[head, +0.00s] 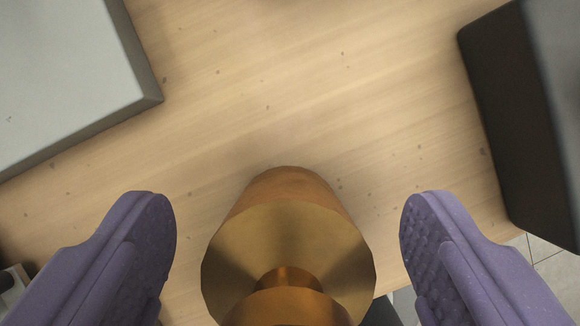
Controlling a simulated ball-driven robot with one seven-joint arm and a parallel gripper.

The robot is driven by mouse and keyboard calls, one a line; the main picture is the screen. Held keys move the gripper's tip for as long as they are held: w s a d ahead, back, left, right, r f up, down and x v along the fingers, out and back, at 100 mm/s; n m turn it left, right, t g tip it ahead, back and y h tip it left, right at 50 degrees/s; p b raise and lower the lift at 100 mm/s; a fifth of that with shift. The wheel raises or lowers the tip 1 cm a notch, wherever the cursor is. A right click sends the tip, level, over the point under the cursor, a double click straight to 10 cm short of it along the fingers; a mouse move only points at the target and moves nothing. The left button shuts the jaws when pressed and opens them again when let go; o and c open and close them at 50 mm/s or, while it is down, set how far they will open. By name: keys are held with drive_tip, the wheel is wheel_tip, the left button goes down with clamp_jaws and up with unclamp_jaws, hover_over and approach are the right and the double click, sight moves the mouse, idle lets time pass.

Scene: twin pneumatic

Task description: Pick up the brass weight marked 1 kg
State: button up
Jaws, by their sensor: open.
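A brass weight (288,235) stands on the wooden table at the bottom centre of the head view. It has a round body, a conical shoulder and a knob on top, partly cut off by the lower edge. No marking shows on the side I see. My gripper (288,215) is open, with one purple finger to the left of the weight and one to the right. A gap shows between each finger and the brass, so neither appears to touch it.
A grey box-like block (60,75) lies at the upper left. A black box-like object (520,120) stands at the right. The wooden table (300,100) is clear beyond the weight. Its edge and a tiled floor (545,258) show at the lower right.

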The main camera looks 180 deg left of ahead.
drive_tip(key=shift+x, duration=0.8)
drive_tip(key=shift+r, duration=0.15)
drive_tip(key=shift+c, duration=0.8)
clamp_jaws()
drive_tip(key=shift+r, duration=0.15)
wheel_tip(320, 180, up, 3)
drive_tip(key=p, duration=0.2)
drive_tip(key=shift+r+p, duration=0.2)
drive_tip(key=shift+p, duration=0.2)
drive_tip(key=s+r+p, duration=0.1)
drive_tip(key=s+p, duration=0.4)
drive_tip(key=s, duration=0.6)
drive_tip(key=shift+d+r, duration=0.15)
drive_tip(key=shift+r, duration=0.05)
drive_tip(key=shift+s+p, duration=0.1)
drive_tip(key=shift+p, duration=0.75)
